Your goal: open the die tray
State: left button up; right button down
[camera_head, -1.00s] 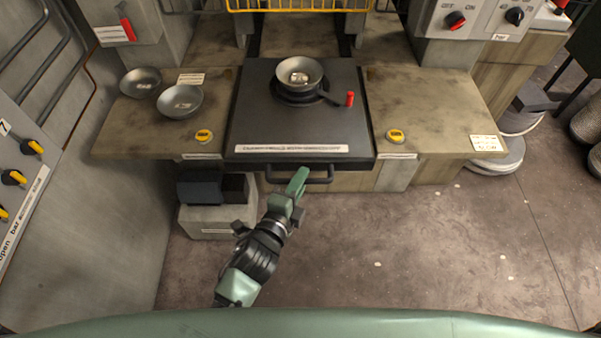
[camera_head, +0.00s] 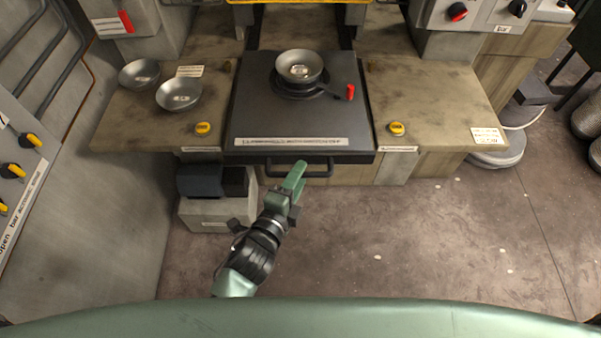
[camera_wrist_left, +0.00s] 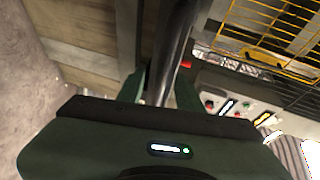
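The die tray (camera_head: 300,120) is a dark flat slab set between two worktops in the head view, with a label strip along its front. Its dark bar handle (camera_head: 320,172) sticks out below the front edge. I cannot tell whether the fingers press on the bar. My right gripper is not in view.
A metal bowl (camera_head: 299,66) sits on the tray, beside a red-knobbed lever (camera_head: 350,92). Two bowls (camera_head: 139,73) (camera_head: 179,94) stand on the left worktop. Yellow buttons (camera_head: 203,128) (camera_head: 396,128) sit on both worktops. A grey block (camera_head: 208,212) stands below left.

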pick_arm(q)
jog(key=b+v, duration=0.1)
jog(key=v, duration=0.5)
jog(key=shift+s, duration=0.25)
jog(key=shift+a, duration=0.1)
jog(key=s+a+f+n+g+y, duration=0.1)
jog(key=s+a+f+n+g, duration=0.15)
jog(key=f, duration=0.85)
jog(key=s+a+f+n+g+y+b, duration=0.1)
jog(key=s+a+f+n+g, duration=0.2)
jog(key=f, duration=0.7)
jog(key=s+a+f+n+g+y, duration=0.1)
jog(key=s+a+f+n+y, duration=0.2)
jog(key=f, duration=0.8)
jog(key=s+a+f+n+g, duration=0.3)
jog(key=s+a+f+n, duration=0.2)
jog(key=s+f, duration=0.4)
jog(key=s+a+f+n+g+y+b, duration=0.1)
jog(key=s+a+f+n+g, duration=0.3)
jog(key=s, duration=1.1)
jog(key=a+f+n, duration=0.1)
jog(key=a+f, duration=0.2)
jog(key=f, duration=0.2)
jog(key=shift+n, duration=0.35)
